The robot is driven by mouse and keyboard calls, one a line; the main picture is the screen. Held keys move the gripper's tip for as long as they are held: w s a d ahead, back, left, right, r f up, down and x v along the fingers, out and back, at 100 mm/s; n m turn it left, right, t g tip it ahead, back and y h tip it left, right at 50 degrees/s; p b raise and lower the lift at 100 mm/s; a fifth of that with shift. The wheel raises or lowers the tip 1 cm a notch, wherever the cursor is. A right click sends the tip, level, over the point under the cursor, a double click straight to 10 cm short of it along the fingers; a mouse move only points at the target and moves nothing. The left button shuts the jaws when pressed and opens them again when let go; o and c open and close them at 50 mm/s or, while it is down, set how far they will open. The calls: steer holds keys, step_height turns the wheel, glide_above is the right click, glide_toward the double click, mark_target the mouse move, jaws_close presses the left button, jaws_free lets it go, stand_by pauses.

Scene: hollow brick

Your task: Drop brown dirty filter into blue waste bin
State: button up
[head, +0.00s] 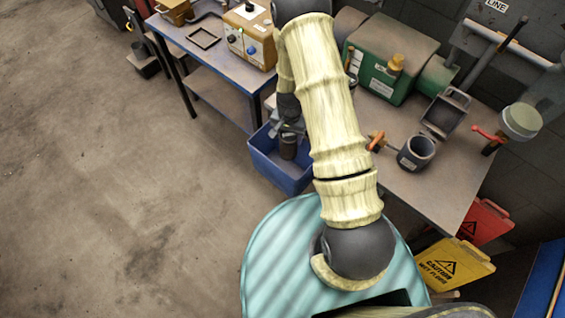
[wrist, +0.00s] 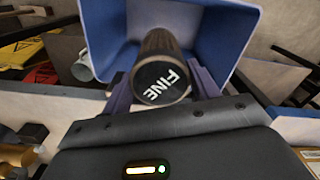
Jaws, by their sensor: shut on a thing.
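The blue waste bin (head: 281,176) stands on the floor between the two benches in the head view. Its blue walls (wrist: 232,32) surround the far side of the wrist view. My gripper (head: 288,134) is over the bin's opening. In the wrist view its fingers (wrist: 163,82) are closed on the dark brown cylindrical filter (wrist: 159,55), whose black end cap reads "FINE". The filter (head: 288,148) hangs down from the gripper in the head view, within the bin's outline. I cannot tell whether it touches the bin. The bin's floor is mostly hidden.
The right bench (head: 440,193) holds a grey housing cup (head: 417,152), an orange-handled valve (head: 376,141) and a green machine (head: 388,60). The left bench (head: 205,62) carries a control box (head: 250,35). Red (head: 484,222) and yellow (head: 455,265) signs stand at right. Floor at left is clear.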

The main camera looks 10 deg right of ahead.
steer(key=o, duration=1.6)
steer(key=shift+s, duration=0.1)
steer(key=shift+o, duration=0.2)
steer(key=shift+d, duration=0.1)
steer(key=shift+r, duration=0.15)
step_height(320, 180, up, 17)
steer(key=b, duration=0.2)
steer(key=shift+w, duration=0.2)
steer(key=shift+s, duration=0.2)
steer(key=shift+w, duration=0.1)
